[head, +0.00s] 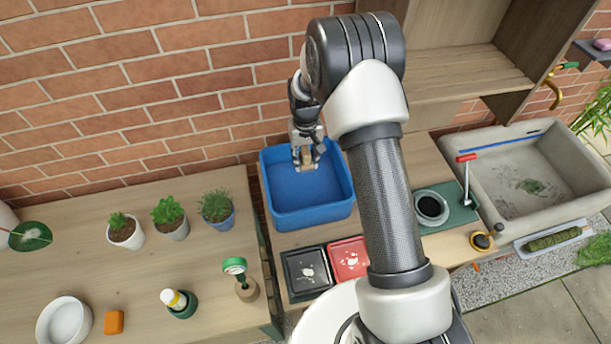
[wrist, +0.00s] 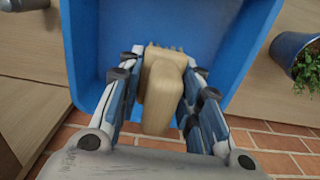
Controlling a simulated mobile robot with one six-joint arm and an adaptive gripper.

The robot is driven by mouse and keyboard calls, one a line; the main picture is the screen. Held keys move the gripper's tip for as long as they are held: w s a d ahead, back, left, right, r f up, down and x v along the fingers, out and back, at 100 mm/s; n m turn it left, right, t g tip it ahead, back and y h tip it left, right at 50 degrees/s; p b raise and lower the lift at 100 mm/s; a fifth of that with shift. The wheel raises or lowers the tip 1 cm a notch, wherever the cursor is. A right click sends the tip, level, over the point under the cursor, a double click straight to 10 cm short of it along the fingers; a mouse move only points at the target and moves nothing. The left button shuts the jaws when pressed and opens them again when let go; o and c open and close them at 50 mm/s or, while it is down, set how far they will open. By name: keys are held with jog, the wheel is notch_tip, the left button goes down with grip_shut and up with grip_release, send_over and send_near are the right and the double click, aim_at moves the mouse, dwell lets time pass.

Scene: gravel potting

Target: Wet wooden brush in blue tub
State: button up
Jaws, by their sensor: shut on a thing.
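The blue tub (head: 337,207) stands against the brick wall, at the middle of the head view. It also fills the upper part of the wrist view (wrist: 250,55). My gripper (head: 306,163) is over the tub, pointing down into it. It is shut on the wooden brush (wrist: 160,95), a pale wooden block between the two fingers in the wrist view. In the head view only a small part of the brush (head: 307,160) shows. The bristles are mostly hidden, and I cannot tell whether they touch the tub's floor or any water.
Potted plants (head: 169,217) stand left of the tub. A black tray (head: 306,272) and a red tray (head: 348,258) lie in front of it. A stone sink (head: 490,185) is at the right. A white bowl (head: 64,322) and orange block (head: 114,322) sit at the front left.

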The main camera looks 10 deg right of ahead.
aim_at(306, 152)
dwell(0.4)
jog(key=shift+r+p, duration=1.15)
jog(key=shift+r, duration=0.9)
jog(key=shift+s+f+b, duration=0.2)
jog(key=shift+s+b, duration=0.3)
jog(key=shift+b, duration=0.35)
jog(key=s+b, duration=0.3)
jog(key=s, duration=0.1)
jog(key=s+f+b, duration=0.1)
jog(key=s+b, duration=0.5)
jog(key=s, duration=0.1)
jog(key=shift+s+f, duration=0.3)
jog(key=shift+f, duration=0.05)
